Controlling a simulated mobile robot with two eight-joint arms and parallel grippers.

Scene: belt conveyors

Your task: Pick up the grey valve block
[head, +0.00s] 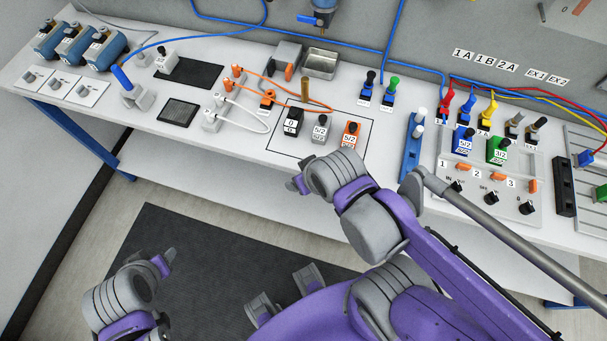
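The grey valve block (319,136) stands upright on the white bench, inside a thin black outline, with a "5/2" label and a dark knob on top. It is between a black block (291,122) on its left and an orange block (350,136) on its right. My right gripper (296,184) is in front of the bench edge, below and apart from the grey block. My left gripper (168,261) is low at the left, over the floor mat and far from the block. The finger gaps of both are too small or turned away to read.
Orange and white cables (262,125) lie left of the outlined area. A brass-coloured post (305,93) and a metal tray (320,63) stand behind. The bench front is clear.

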